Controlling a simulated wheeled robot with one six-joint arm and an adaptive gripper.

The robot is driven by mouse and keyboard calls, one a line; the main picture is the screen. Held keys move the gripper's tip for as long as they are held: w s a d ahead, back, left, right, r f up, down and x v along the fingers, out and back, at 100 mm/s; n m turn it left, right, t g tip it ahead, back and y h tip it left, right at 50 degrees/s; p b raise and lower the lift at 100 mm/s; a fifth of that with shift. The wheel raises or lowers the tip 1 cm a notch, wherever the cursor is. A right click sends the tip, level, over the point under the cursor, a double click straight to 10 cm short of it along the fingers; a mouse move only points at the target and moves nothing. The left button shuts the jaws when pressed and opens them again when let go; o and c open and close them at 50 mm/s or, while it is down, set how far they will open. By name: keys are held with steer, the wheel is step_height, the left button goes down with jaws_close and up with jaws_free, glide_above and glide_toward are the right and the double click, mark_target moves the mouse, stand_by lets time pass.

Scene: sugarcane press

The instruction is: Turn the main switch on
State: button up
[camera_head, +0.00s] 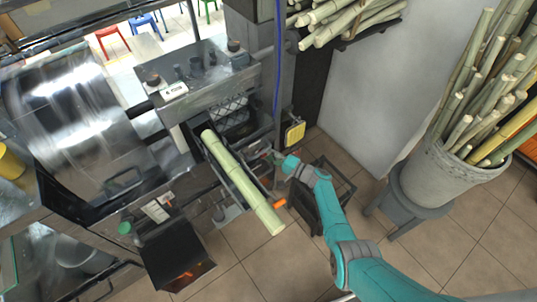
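My teal arm reaches in from the lower right, and my gripper (277,156) is beside the press frame, just right of the sugarcane chute. It is small and dark here, so I cannot tell whether its fingers are open or shut. I see nothing clearly held in it. No part is clearly marked as the main switch. A small white plate with dark parts (157,210) sits on the lower front of the press, with a green round knob (125,228) to its left. A yellow-faced box (295,132) is on the post just above my gripper.
A green cane (240,180) lies in the sloping chute. The steel press (75,110) fills the left. A bucket of canes (445,172) stands on a grey stool (400,200) at right. A dark frame stands behind my arm. Tiled floor is clear at the bottom middle.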

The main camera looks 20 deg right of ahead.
stand_by(0.3)
steer(key=v, duration=1.2)
steer(key=shift+f, duration=0.1)
